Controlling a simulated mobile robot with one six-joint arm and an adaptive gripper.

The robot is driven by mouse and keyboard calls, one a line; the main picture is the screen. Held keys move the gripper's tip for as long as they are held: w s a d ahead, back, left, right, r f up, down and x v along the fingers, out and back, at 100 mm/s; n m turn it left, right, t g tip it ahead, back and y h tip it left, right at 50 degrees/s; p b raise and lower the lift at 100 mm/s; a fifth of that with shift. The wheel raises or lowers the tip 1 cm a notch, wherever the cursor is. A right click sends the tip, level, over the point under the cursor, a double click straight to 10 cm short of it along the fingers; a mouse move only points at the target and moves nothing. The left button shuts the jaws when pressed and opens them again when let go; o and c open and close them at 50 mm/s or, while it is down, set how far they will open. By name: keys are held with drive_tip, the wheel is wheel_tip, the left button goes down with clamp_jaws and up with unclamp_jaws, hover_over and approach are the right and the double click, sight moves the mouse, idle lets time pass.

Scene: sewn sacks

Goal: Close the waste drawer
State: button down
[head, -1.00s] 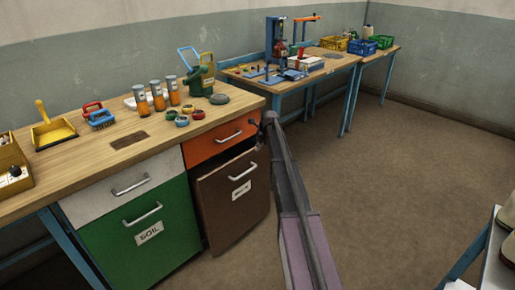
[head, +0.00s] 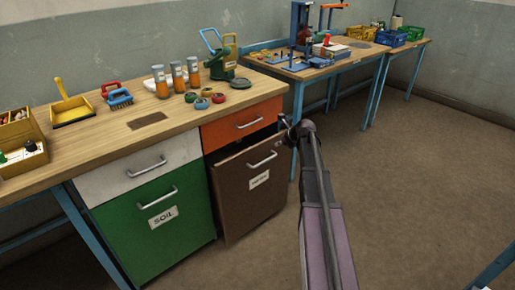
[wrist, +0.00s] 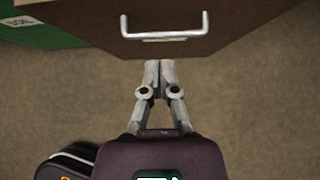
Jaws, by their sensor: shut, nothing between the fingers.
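The brown waste drawer (head: 235,205), with a silver bar handle (head: 262,160) and a white label (head: 259,179), stands pulled out below the orange drawer. A dark gap shows above its front. In the wrist view the brown front (wrist: 235,20) and its handle (wrist: 165,34) are at the top. My gripper (head: 290,124) is near the drawer's upper right corner in the head view. In the wrist view my gripper (wrist: 160,64) is shut and empty, its fingertips just below the handle in the picture. I cannot tell whether they touch the front.
The orange drawer (head: 242,120), the white drawer (head: 118,180) and the green soil drawer (head: 135,225) look closed. The wooden bench top (head: 185,125) above carries jars, brushes and a watering can. Open brown floor (head: 410,190) lies to the right.

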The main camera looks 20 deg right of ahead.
drive_tip(key=shift+s+r, duration=0.1)
drive_tip(key=shift+d, duration=0.1)
idle(0.3)
drive_tip(key=b, duration=0.7)
approach(259, 147)
drive_tip(key=x, duration=0.5)
drive_tip(key=shift+s+f, duration=0.1)
drive_tip(key=shift+f, duration=0.5)
drive_tip(key=shift+w+a, duration=0.25)
drive_tip(key=shift+w, duration=0.5)
